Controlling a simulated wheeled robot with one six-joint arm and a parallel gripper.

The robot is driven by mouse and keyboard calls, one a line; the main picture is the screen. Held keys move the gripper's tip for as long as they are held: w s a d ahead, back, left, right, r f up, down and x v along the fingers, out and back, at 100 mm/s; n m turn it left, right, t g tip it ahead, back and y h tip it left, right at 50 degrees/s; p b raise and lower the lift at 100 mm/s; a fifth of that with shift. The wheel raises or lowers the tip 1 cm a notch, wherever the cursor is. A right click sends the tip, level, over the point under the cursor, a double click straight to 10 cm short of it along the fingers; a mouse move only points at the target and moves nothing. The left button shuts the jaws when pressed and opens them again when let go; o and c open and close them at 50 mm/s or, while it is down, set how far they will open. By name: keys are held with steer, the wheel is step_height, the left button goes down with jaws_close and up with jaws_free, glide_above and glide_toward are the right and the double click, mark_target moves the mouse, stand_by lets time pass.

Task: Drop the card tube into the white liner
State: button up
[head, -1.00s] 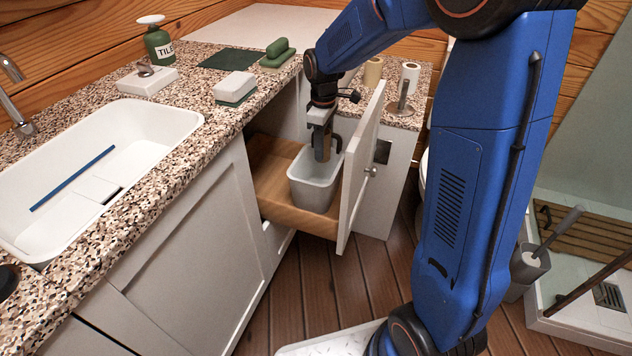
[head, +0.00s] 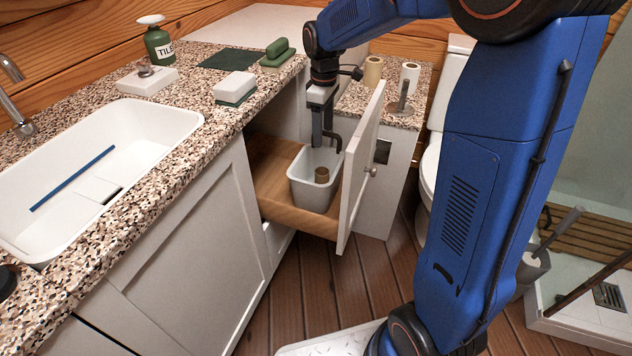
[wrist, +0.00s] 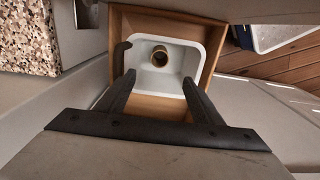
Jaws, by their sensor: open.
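The card tube (head: 321,175) is a short brown cylinder inside the white liner (head: 301,188), a pale bin in the open drawer. In the wrist view the tube (wrist: 159,59) stands near the middle of the liner (wrist: 203,70), its open end facing up, apart from my fingers. My gripper (head: 326,146) is above the liner in the head view, open and empty. Its two fingers (wrist: 157,84) are spread wide in the wrist view. The lower part of the tube is hidden by the liner's front wall in the head view.
The liner sits in a wooden drawer (head: 272,180) with a white front (head: 357,180) standing close to my gripper's right. A speckled counter with a sink (head: 120,150) lies to the left. Two rolls (head: 372,72) stand on the counter behind.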

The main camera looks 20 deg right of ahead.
step_height(320, 180, up, 11)
stand_by(0.4)
steer(key=shift+r, duration=0.1)
